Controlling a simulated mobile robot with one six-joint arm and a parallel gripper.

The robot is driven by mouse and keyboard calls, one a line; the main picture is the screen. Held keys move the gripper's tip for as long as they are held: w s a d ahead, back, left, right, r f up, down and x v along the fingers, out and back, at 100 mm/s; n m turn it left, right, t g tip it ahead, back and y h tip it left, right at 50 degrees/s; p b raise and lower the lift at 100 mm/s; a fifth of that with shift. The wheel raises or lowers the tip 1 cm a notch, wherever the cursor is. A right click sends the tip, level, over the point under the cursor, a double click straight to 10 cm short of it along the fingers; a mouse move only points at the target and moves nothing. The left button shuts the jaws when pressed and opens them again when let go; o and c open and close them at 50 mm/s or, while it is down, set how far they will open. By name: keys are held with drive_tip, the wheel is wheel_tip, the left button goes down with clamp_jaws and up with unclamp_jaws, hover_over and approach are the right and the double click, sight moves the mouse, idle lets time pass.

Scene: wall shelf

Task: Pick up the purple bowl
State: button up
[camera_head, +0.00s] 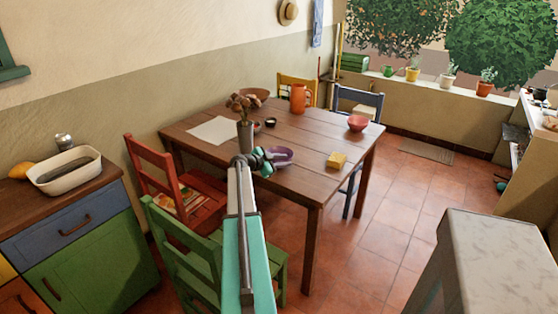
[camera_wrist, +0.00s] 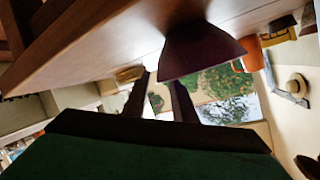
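The purple bowl (camera_head: 284,155) stands on the wooden table near its front edge, in the head view. My gripper (camera_head: 264,161) is at the bowl's left side, its tip overlapping the rim in that view. In the wrist view, which looks upside down, the bowl (camera_wrist: 197,52) shows dark and large on the tabletop. The two fingers (camera_wrist: 161,90) are apart, with a gap showing between them. The end of one finger meets the bowl's rim in the picture; whether it touches or passes behind is unclear.
A vase with flowers (camera_head: 245,135) stands just left of the bowl. A green chair (camera_head: 190,235) stands in front.

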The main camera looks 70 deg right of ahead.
idle(0.4)
clamp_jaws()
drive_tip(key=shift+r, duration=0.15)
drive_tip(key=shift+r+b, duration=0.6)
drive_tip(key=shift+r, duration=0.7)
drive_tip(key=s+a+r+b, duration=0.2)
drive_tip(key=a+b, duration=0.1)
drive_tip(key=a, duration=1.3)
drive_tip(key=shift+r, duration=0.1)
